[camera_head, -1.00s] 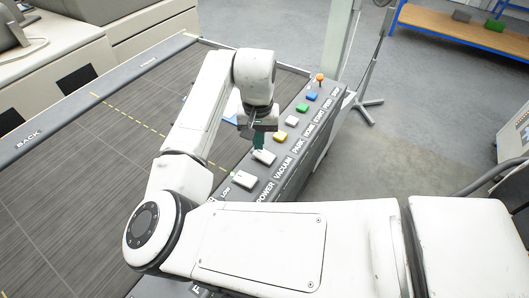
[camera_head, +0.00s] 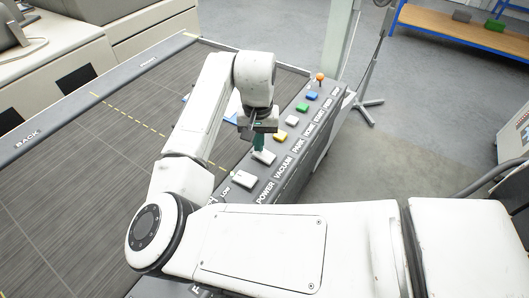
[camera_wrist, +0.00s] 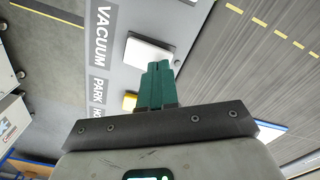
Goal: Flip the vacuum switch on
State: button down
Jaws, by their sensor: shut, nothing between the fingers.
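The vacuum switch (camera_head: 264,157) is a white rocker on the grey control panel, beside the VACUUM label (camera_head: 283,167). In the wrist view the white switch (camera_wrist: 149,51) shows just beyond my fingertips, next to the VACUUM label (camera_wrist: 100,36). My gripper (camera_head: 259,149) has green fingers pointing down at the switch. In the wrist view my gripper (camera_wrist: 158,68) is shut and empty, its tips over the edge of the switch. I cannot tell whether they touch it. The fingers hide part of the switch.
The white power switch (camera_head: 243,179) lies nearer. Farther along the panel are a yellow button (camera_head: 280,135), a white button (camera_head: 291,121), a green button (camera_head: 302,107), a blue button (camera_head: 311,95) and an orange knob (camera_head: 319,77). The dark slatted bed (camera_head: 90,160) lies left.

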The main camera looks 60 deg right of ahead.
jog(key=shift+f+b, duration=0.3)
jog(key=shift+f, duration=0.35)
jog(key=shift+r, duration=0.1)
dwell(0.3)
notch_tip(320, 180, up, 7)
jog(key=p, duration=0.7)
dwell(0.8)
